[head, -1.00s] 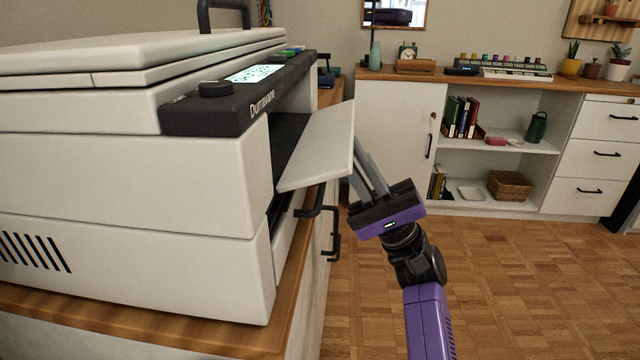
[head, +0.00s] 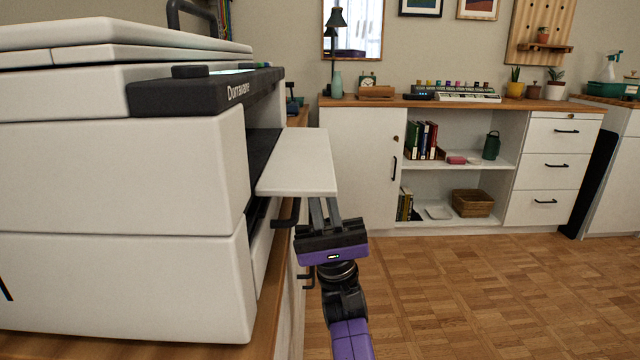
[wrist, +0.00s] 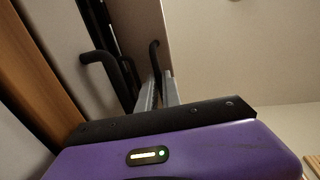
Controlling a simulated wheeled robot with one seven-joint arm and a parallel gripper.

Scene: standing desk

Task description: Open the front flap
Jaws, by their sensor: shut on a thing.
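The front flap (head: 300,166) is a white panel standing out from the front of the white printer (head: 120,175), nearly level, with a dark opening behind it. My gripper (head: 323,207) is below the flap's outer edge, with its grey fingers reaching up to it. The fingertips are hidden by the flap in the head view.
A black handle (head: 289,214) juts from the printer below the flap, close to my gripper's left. The printer stands on a wood-topped desk (head: 268,290). The wooden floor (head: 470,290) to the right is clear. A white cabinet (head: 360,165) stands at the back.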

